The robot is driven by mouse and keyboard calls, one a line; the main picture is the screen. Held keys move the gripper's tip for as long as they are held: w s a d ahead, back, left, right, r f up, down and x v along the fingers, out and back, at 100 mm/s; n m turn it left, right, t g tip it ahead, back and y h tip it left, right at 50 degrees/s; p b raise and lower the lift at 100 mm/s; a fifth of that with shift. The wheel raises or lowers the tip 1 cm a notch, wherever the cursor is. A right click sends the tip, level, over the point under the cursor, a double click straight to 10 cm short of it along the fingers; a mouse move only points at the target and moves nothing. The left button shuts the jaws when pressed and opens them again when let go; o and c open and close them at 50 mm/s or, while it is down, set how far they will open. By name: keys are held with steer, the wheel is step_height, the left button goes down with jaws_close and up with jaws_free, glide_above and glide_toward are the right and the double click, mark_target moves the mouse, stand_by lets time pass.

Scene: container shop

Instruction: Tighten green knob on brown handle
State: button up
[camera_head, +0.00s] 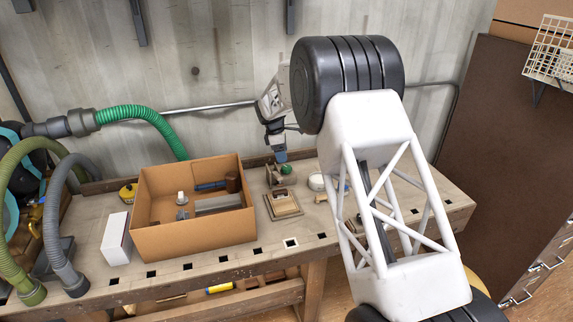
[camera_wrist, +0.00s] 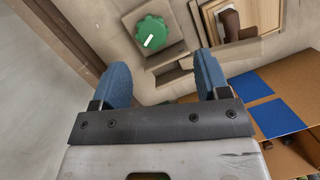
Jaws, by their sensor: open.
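The green knob (camera_wrist: 150,33) is round with a scalloped edge and a white line on top, and sits on a tan block in the wrist view. It also shows small on the bench in the head view (camera_head: 287,169). A brown handle-like piece (camera_wrist: 231,24) lies on a wooden frame to the right of the knob; I cannot tell whether it belongs to the knob's mount. My gripper (camera_wrist: 163,60) points down with its blue fingers apart and nothing between them. The knob is beyond the fingertips, between their lines. In the head view my gripper (camera_head: 280,156) is just above the knob.
A cardboard box (camera_head: 195,242) with several items stands on the workbench (camera_head: 270,250) left of the knob. A square wooden piece (camera_head: 283,209) lies in front of the knob and a white round item (camera_head: 317,182) to its right. The wall is close behind.

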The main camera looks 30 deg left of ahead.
mark_target(287, 167)
steer(key=shift+w+d+f+g+y, duration=0.1)
steer(key=shift+d+g+y, duration=0.2)
steer(key=shift+d+y, duration=0.15)
steer(key=shift+w+d+f+g+y, duration=0.1)
steer(key=shift+d+g+y, duration=0.25)
steer(key=shift+y, duration=0.1)
steer(key=shift+w+d+g+y, duration=0.4)
steer(key=shift+d+y, duration=0.25)
steer(key=shift+y, duration=0.25)
steer(key=shift+w+d+r+g+y, duration=0.2)
steer(key=shift+w+d+y, duration=0.25)
steer(key=shift+y, duration=0.3)
steer(key=shift+w+d+r+g+y, duration=0.1)
steer(key=shift+w+d+r+y, duration=0.25)
steer(key=shift+y, duration=0.4)
steer(key=shift+a+f, duration=0.1)
steer(key=shift+f, duration=0.05)
steer(key=shift+x, duration=3.75)
